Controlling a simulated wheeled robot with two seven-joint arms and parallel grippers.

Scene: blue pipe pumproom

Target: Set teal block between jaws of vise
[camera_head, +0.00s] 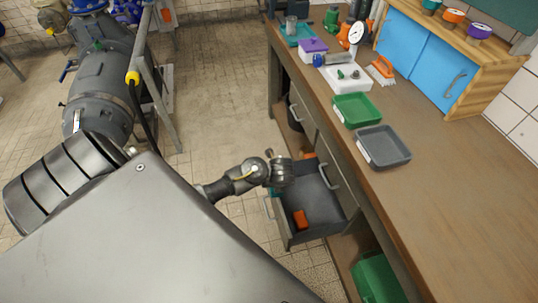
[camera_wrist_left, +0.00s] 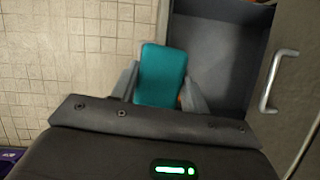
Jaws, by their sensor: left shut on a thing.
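My left gripper (camera_head: 276,190) is beside the open drawer of the workbench. It is shut on the teal block (camera_wrist_left: 160,75), which stands out between the two fingers (camera_wrist_left: 160,88) in the left wrist view. In the head view only a small teal patch of the block (camera_head: 269,209) shows below the gripper, at the drawer's left edge. My right gripper is not in view. I cannot make out a vise with jaws in either view.
The open drawer (camera_head: 322,199) holds an orange item (camera_head: 300,220). The workbench top (camera_head: 450,180) carries a grey tray (camera_head: 383,147), a green tray (camera_head: 357,110), a white tray (camera_head: 345,79) and a brush (camera_head: 381,71). Its near right part is clear. A green bin (camera_head: 378,280) is below.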

